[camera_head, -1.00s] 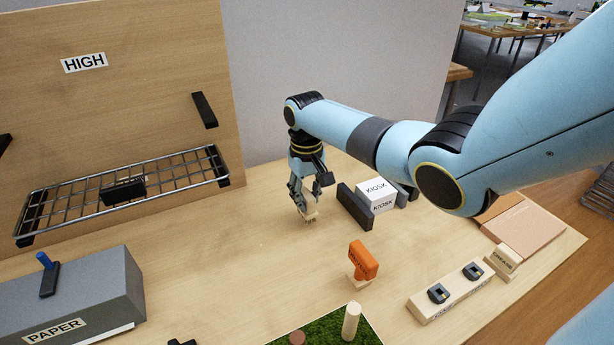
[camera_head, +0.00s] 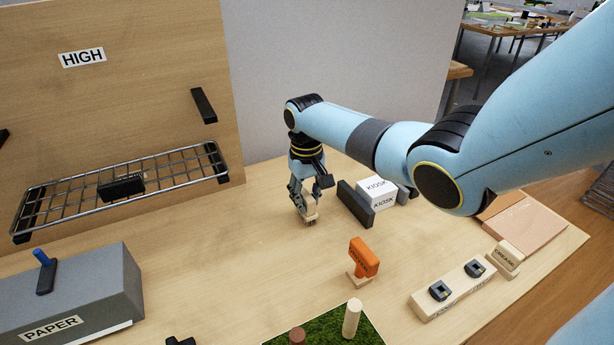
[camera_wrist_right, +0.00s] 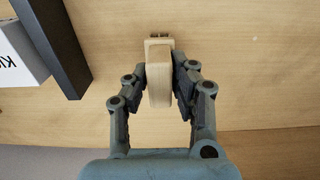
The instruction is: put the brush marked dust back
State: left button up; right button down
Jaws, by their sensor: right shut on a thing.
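My right gripper (camera_head: 309,215) is shut on a small pale wooden brush (camera_head: 311,208) low over the middle of the table, left of the white KIOSK box. In the right wrist view the brush (camera_wrist_right: 160,82) sits between both fingers (camera_wrist_right: 162,88), with dark bristles showing at its far end. Its marking is not readable, and I cannot tell whether it touches the table. A second pale block with a dark label (camera_head: 505,259) stands at the right, beside a long wooden holder (camera_head: 450,292) with two dark fittings. My left gripper is not in view.
An orange-handled tool (camera_head: 363,258) stands nearer the front. A green mat (camera_head: 325,331) with pegs lies at the front edge. A wire shelf (camera_head: 170,176) and grey PAPER box (camera_head: 80,290) are left.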

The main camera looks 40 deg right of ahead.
jog(key=shift+f, duration=0.25)
jog(key=c, duration=1)
grip_release()
jog(key=shift+c, duration=0.2)
notch_tip(320, 180, up, 12)
